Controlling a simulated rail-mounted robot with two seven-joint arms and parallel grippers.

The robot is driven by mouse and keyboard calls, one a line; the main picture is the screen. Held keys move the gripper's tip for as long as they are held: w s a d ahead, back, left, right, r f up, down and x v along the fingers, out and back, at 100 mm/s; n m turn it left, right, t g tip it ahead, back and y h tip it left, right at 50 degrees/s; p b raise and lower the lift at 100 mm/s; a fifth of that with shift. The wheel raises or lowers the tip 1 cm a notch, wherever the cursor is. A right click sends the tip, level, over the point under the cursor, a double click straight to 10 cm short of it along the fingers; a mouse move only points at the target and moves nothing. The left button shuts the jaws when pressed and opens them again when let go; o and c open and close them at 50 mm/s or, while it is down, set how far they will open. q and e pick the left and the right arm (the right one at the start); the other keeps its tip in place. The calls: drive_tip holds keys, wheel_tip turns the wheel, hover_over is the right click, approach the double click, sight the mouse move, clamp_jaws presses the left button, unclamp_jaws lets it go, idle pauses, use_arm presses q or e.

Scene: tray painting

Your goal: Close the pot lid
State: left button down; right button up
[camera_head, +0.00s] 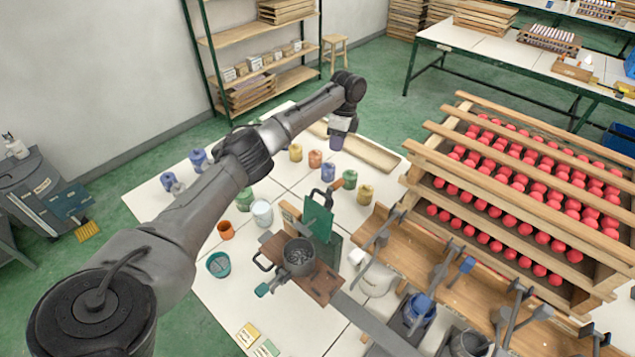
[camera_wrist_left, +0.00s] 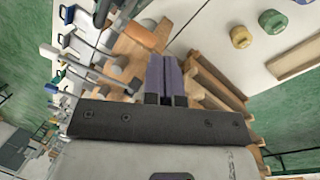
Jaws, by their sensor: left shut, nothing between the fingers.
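The small grey metal pot (camera_head: 298,267) stands on a brown wooden board on the white table in the head view. Its top is open and its inside shows. An upright green panel with a black handle (camera_head: 318,221) stands just behind it; it looks like the raised lid, but I cannot tell how it is joined. My left gripper (camera_head: 336,143) is beyond the panel, above the far part of the table, apart from pot and panel. Its purple fingers (camera_wrist_left: 165,78) are shut and empty in the left wrist view. My right gripper is not in view.
Several paint jars stand around, including a yellow jar (camera_head: 365,195) and a white cup (camera_head: 262,212). A wooden rack (camera_head: 455,180) with rows of red pieces fills the right side. A long wooden tray (camera_head: 372,153) lies at the table's far edge.

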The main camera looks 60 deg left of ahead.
use_arm(q)
drive_tip(key=s+d+f+h+p, duration=0.1)
drive_tip(key=s+d+f+p, duration=0.1)
drive_tip(key=s+f+p, duration=0.2)
drive_tip(key=s+f, duration=0.3)
drive_tip(key=f, duration=0.1)
drive_tip(key=shift+s+d+f+h, duration=0.3)
drive_tip(key=shift+s+f, duration=0.05)
idle(0.4)
